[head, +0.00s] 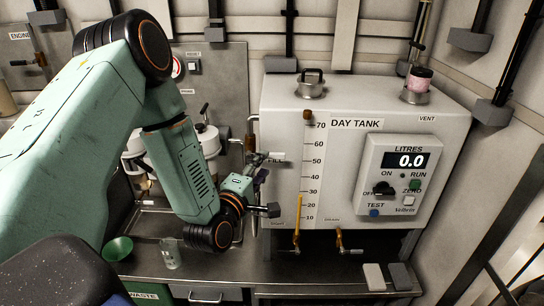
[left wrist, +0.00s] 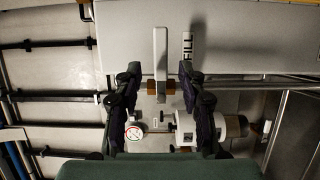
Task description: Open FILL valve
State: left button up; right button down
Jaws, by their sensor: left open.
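The FILL label (left wrist: 187,47) is on the tank side in the left wrist view, and it shows partly hidden behind my gripper in the head view (head: 277,160). Beside it a pale upright lever (left wrist: 160,50) stands over a brass valve body (left wrist: 153,88). My left gripper (left wrist: 160,76) is open, with one dark finger on each side of the lever's lower end. I see gaps at both sides; depth to the lever is unclear. In the head view the gripper (head: 262,183) is at the tank's left side and hides the valve. My right gripper is out of view.
The white day tank (head: 345,150) carries a sight gauge (head: 300,190) and a LITRES panel (head: 400,180) reading 0.0. Pipework runs behind the gripper.

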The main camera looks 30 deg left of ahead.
aim_at(272, 157)
pick_arm(q)
jog(key=w, duration=0.5)
jog(key=shift+w+f, duration=0.15)
jog(key=shift+w, duration=0.25)
jog(key=shift+w+a, duration=0.15)
jog(key=shift+a, duration=0.3)
jog(key=shift+d+r, duration=0.2)
jog(key=shift+d, duration=0.4)
jog(key=shift+w, duration=0.15)
jog(key=shift+c, duration=0.8)
jog(key=shift+a+f, duration=0.25)
jog(key=shift+a, duration=0.15)
jog(key=c, duration=0.3)
jog(key=shift+c, duration=0.7)
jog(key=shift+d+r, duration=0.15)
jog(key=shift+d, duration=0.05)
grip_shut()
